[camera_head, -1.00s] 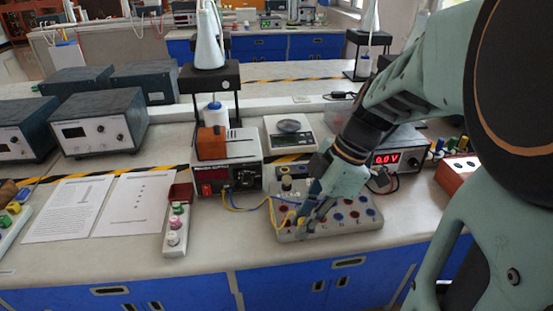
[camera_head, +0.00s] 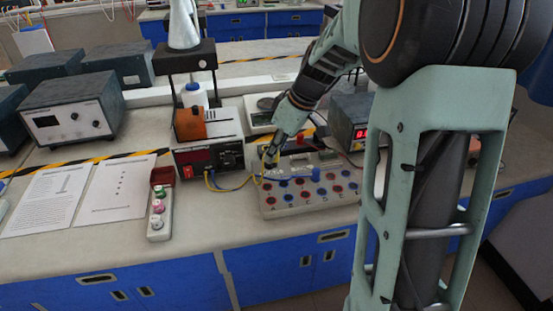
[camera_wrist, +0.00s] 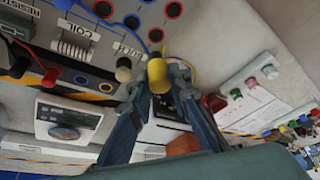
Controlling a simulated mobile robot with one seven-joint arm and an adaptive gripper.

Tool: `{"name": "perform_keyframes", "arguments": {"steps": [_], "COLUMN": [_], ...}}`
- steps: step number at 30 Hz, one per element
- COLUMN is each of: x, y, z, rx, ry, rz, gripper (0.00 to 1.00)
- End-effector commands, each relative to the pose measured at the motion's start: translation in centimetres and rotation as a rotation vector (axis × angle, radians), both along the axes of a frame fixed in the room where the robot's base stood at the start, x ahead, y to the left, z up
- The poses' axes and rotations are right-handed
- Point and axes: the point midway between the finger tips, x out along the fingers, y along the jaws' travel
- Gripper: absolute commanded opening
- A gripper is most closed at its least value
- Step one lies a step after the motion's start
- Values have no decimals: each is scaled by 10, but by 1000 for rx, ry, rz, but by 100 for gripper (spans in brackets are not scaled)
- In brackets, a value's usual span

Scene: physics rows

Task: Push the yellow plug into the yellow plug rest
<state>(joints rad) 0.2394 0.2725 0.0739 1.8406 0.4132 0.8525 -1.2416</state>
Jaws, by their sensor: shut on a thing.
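My gripper (camera_wrist: 157,85) is shut on the yellow plug (camera_wrist: 157,70) in the wrist view, with a fingertip on each side of it. The plug is in front of the edge of the socket board (camera_wrist: 185,10), beside a pale round knob (camera_wrist: 123,72). I cannot tell whether it touches the board. In the head view my gripper (camera_head: 270,158) is over the back left corner of the socket board (camera_head: 290,208). A yellow lead (camera_head: 232,188) runs there from the power supply (camera_head: 208,160). I cannot make out the yellow plug rest in either view.
A blue plug and lead (camera_head: 298,173) lie across the board. A white rack with coloured caps (camera_head: 160,228) and paper sheets (camera_head: 118,190) are to the left. A meter box (camera_head: 348,118) stands behind the board on the right. Bench is clear in front.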

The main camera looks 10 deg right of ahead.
Motion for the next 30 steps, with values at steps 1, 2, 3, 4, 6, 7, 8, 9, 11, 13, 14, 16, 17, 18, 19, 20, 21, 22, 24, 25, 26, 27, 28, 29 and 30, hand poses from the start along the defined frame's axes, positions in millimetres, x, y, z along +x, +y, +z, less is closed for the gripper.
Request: {"name": "perform_keyframes", "arguments": {"steps": [1,2,3,4,6,7,8,9,11,13,14,16,17,18,19,20,21,22,24,25,26,27,28,29,30], "x": [10,15,23,29,41,47,52,60,70,83,88,100,105,112,117,122,128,133,144,148,153,158,163,166,172], "y": [0,0,-1,-1,-2,-2,-3,-3,-4,-5,-5,-7,-7,-7,-8,-8,-9,-10,-10,-11,-11,-11,-12,-12,-12], "z": [0,0,-1,-1,-3,-2,-3,-4,-5,-6,-6,-7,-8,-9,-10,-10,-11,-11,-13,-13,-14,-14,-15,-15,-16], "rx": [0,0,0,0,0,-1,-1,0,-1,0,-1,-2,-1,-1,0,-1,-1,-2,-1,-2,-1,-1,-1,-2,-2], "ry": [0,0,1,0,0,1,2,0,1,1,1,0,2,2,1,0,1,0,1,0,1,1,1,2,0], "rz": [-34,-57,-87,-110,-164,-186,-209,-239,-283,-336,-358,-408,-430,-459,-480,-500,-527,-547,-591,-610,-628,-651,-670,-687,-709], "gripper": [0,0,0,0,0,0,0,0,0,0,0,0,0,0,0,0,0,0,0,0,0,0,0,0,0]}}
